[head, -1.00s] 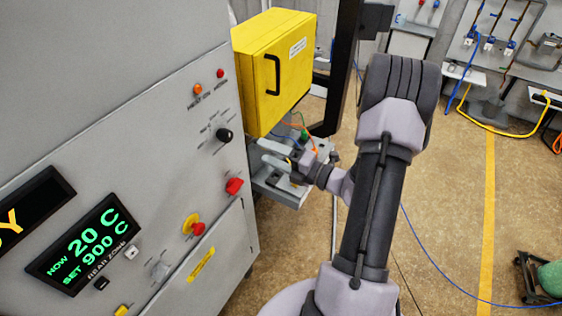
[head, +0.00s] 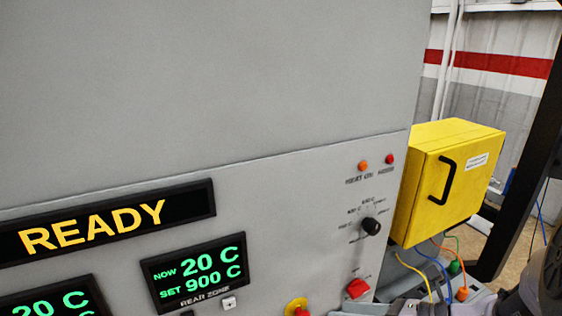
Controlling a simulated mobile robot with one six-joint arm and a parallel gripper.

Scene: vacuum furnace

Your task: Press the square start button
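The grey furnace panel (head: 300,215) fills the left and middle of the head view. No readable label marks a start button. My gripper (head: 408,290) shows only partly at the bottom, right of the red control, among grey parts and wires. Its fingers are not clear, and I see nothing held.
A large display (head: 105,222) reads READY. A black selector knob (head: 371,226), an orange lamp (head: 363,165) and a red lamp (head: 389,159) are on the panel. A yellow-and-red emergency stop (head: 297,306) is at the bottom. A yellow box (head: 420,190) with a black handle stands right.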

